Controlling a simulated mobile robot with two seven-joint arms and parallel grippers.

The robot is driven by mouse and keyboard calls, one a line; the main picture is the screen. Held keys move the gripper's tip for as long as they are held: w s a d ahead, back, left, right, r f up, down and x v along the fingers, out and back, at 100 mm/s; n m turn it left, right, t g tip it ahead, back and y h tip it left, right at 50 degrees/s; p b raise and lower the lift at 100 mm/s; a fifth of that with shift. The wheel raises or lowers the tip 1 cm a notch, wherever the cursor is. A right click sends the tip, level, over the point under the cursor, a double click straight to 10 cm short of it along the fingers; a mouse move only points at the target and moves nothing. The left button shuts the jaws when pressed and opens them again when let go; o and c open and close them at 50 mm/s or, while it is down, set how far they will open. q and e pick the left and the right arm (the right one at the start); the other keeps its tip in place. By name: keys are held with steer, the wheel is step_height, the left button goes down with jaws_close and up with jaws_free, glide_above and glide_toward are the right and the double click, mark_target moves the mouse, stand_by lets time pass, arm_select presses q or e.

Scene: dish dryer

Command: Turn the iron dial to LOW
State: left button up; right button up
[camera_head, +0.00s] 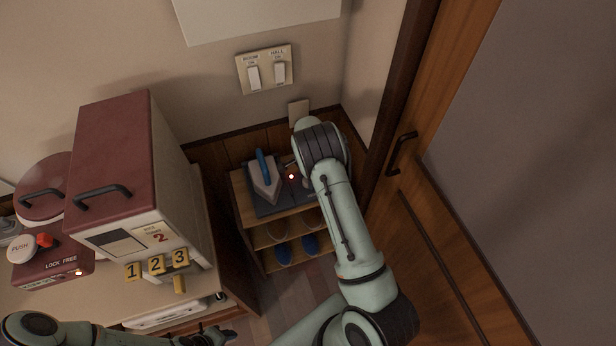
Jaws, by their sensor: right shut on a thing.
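The iron (264,182), with a pale soleplate and a blue handle, stands tilted on a dark base (264,209) on top of a small wooden shelf. My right gripper (289,163) is beside the iron, just above this light, and is shut on what seems to be the iron dial. The wrist hides most of the fingers and the dial, so its setting cannot be read. My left gripper (216,337) is low at the bottom edge, partly cut off, away from the iron.
The wooden shelf (246,217) holds blue-soled slippers (311,244) below. Light switches (265,71) are on the wall above. A wooden door (425,130) is close to my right arm.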

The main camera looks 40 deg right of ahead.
steer(key=shift+r+m, duration=0.1)
steer(key=shift+m, duration=0.5)
steer(key=o, duration=1.1)
steer(key=shift+c, duration=0.2)
step_height(320, 180, up, 13)
steer(key=shift+w+r, duration=0.15)
steer(key=shift+w, duration=0.05)
steer(key=shift+d, duration=0.1)
